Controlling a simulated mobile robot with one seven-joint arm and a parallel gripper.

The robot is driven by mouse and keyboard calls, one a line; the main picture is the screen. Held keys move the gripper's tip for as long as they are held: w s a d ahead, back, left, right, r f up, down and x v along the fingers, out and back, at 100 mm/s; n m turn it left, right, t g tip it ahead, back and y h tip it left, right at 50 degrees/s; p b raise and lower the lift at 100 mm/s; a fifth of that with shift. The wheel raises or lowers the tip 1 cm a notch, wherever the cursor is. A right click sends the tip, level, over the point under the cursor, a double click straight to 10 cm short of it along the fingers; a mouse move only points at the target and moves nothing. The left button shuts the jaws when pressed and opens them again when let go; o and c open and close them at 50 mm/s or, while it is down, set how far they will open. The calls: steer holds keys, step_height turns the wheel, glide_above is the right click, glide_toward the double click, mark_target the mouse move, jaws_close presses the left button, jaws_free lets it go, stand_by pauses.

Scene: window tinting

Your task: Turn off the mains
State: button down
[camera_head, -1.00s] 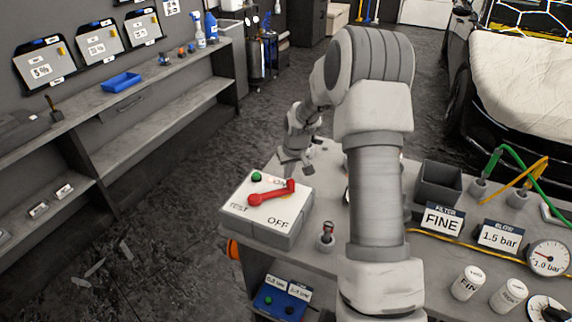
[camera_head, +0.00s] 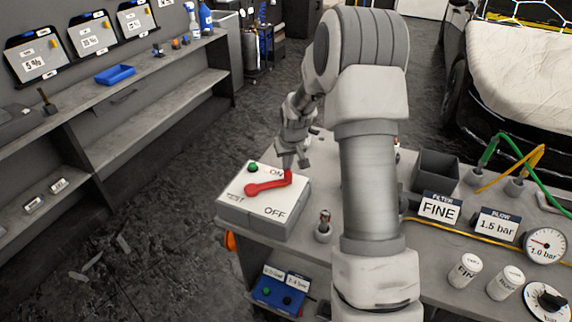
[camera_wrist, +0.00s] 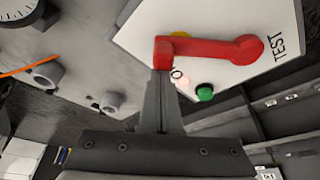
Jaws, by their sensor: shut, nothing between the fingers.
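The mains switch box (camera_head: 254,219) is a white-topped grey box on the near left corner of the bench, marked ON, OFF and TEST. Its red lever (camera_head: 266,186) has its free end toward the ON mark, away from OFF. A green button (camera_head: 252,167) sits at the box's back corner. My gripper (camera_head: 291,167) is shut and empty, just behind the lever's free end. In the wrist view, the shut fingers (camera_wrist: 160,82) reach the red lever's end (camera_wrist: 163,52); whether they touch it I cannot tell. The green button (camera_wrist: 204,93) shows beside them.
The bench holds a grey bin (camera_head: 436,175), a FINE filter sign (camera_head: 439,208), a 1.5 bar sign (camera_head: 497,224), a gauge (camera_head: 545,246) and white canisters (camera_head: 465,271). A small holder (camera_head: 323,231) stands right of the box. Shelves line the left wall.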

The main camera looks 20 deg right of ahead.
steer(key=shift+s+f+m+h+b, duration=0.2)
steer(key=shift+s+m+h+b, duration=0.1)
steer(key=shift+s+m+b, duration=0.5)
steer(key=s+m, duration=0.1)
steer(key=s+a+m+h+b, duration=0.1)
steer(key=s+m, duration=0.1)
steer(key=s+a+m+g+b, duration=0.1)
steer(key=s+m, duration=0.1)
steer(key=shift+s+r, duration=0.15)
steer(key=s+m, duration=0.1)
steer(key=s+a+m+h, duration=0.1)
steer(key=m, duration=0.1)
steer(key=shift+s+a+g, duration=0.1)
steer(key=shift+a+g, duration=0.15)
steer(key=shift+g, duration=0.05)
steer(key=shift+s+a, duration=0.5)
steer(key=shift+a, duration=0.15)
steer(key=shift+r, duration=0.1)
steer(key=p+v, duration=0.1)
steer(key=v, duration=1.6)
steer(key=shift+s+r, duration=0.1)
steer(key=shift+r, duration=0.05)
